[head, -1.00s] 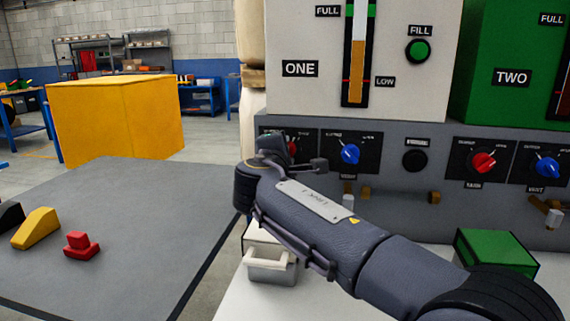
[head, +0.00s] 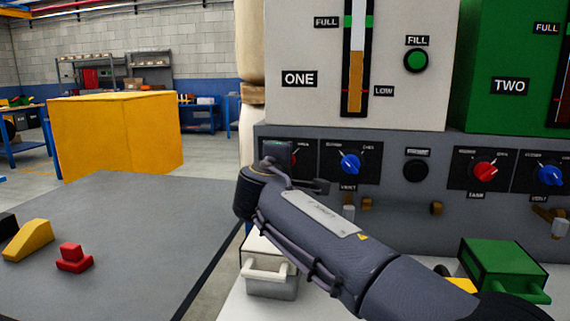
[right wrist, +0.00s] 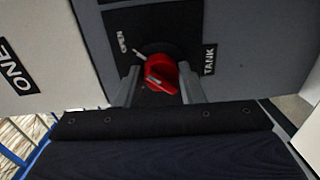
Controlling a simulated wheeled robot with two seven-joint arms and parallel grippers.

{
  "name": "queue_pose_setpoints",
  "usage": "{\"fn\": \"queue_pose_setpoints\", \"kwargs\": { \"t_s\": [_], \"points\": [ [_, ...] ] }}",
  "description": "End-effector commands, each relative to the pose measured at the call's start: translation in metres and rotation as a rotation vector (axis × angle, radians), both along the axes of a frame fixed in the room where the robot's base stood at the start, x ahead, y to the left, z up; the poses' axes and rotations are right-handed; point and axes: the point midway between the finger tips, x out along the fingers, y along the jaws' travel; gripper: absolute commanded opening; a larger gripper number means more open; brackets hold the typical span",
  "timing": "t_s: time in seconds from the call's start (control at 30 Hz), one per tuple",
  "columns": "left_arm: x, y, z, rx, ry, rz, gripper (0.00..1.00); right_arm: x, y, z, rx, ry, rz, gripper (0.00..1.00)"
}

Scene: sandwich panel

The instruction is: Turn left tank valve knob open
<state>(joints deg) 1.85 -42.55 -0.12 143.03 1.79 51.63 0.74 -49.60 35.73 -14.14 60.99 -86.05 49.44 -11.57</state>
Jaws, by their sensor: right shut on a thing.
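The left tank valve knob (right wrist: 160,73) is red and sits on a black plate marked OPEN and TANK in the right wrist view. My right gripper (right wrist: 160,88) has one finger on each side of the knob and is shut on it. A pale line toward the OPEN label lies at the knob's upper left; the exact knob angle is hard to tell. In the head view the knob (head: 293,160) is mostly hidden behind my right arm, below the tank labelled ONE. My left gripper is not in view.
A blue knob (head: 349,164) is just right of the red one. Another red knob (head: 485,171) and blue knob (head: 550,175) are farther right. A white-handled box (head: 270,283) and a green box (head: 503,268) stand below the panel. A grey table (head: 120,230) is at left.

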Motion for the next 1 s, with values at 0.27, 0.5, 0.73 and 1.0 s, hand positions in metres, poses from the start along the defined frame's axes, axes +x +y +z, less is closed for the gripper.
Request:
{"fn": "queue_pose_setpoints", "kwargs": {
  "t_s": [0.27,0.5,0.73,1.0],
  "points": [
    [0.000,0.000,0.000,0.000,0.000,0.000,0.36,0.000,0.000,-0.001,0.001,0.002,0.000,0.57],
    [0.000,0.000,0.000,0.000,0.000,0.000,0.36,-0.001,0.000,0.000,0.000,0.000,0.000,0.57],
    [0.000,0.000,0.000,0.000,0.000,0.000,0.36,-0.031,0.007,0.003,0.001,0.000,0.005,0.57],
    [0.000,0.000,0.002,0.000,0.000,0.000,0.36,-0.069,0.014,0.006,0.002,0.002,0.002,0.57]
  ]
}}
